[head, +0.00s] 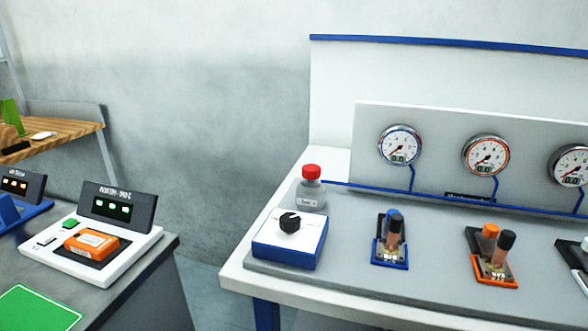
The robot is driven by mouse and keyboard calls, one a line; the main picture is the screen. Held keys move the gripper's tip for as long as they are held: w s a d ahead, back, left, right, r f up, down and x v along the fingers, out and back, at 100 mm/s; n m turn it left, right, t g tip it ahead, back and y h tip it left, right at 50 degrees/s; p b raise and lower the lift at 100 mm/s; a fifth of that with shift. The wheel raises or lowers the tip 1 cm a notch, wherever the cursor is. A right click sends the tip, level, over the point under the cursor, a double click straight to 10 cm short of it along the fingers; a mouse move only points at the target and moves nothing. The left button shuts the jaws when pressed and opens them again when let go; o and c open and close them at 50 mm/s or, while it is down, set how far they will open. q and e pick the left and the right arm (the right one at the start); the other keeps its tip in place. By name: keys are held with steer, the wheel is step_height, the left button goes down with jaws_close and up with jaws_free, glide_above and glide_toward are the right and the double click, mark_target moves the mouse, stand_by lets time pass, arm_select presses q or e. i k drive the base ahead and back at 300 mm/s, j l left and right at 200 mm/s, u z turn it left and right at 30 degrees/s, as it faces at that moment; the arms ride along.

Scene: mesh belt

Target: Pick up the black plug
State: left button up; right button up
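No object is clearly recognisable as the black plug. Dark pieces in view are a black knob (290,222) on a blue and white box (287,252), and two levers on the right table. One dark-topped lever (393,233) stands tilted in a blue base (390,254). Another black-topped lever (503,246) stands tilted in an orange base (494,270). A small black item (14,147) lies on the wooden shelf at the far left, too small to identify. Neither of my grippers is in view.
A red-capped bottle (311,187) stands on the right table (240,277). Gauges (400,145) sit on the panel behind. A gap separates the tables.

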mark_target(506, 240)
steer(key=z, duration=1.25)
